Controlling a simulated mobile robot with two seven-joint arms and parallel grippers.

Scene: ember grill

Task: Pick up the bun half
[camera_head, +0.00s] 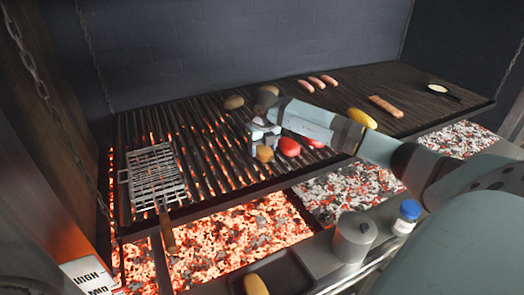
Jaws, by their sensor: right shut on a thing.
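My right gripper (263,136) reaches over the middle of the grill grate, fingers pointing down. It is shut on a small golden-brown bun half (265,154), which shows just below the fingers at the grate. I cannot tell whether the bun half touches the bars. A brown rounded piece (233,102), perhaps another bun half, lies farther back on the grate. A similar brown piece (268,90) shows partly behind my wrist. My left gripper is not in view.
Red rounded vegetables (289,147) lie right beside the gripper. Sausages (317,82), yellow corn (362,118) and a brown slab (385,106) lie farther right. A wire basket (155,177) is at left. A dark tray (292,272), metal pot (354,238) and blue-capped bottle (405,218) stand in front.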

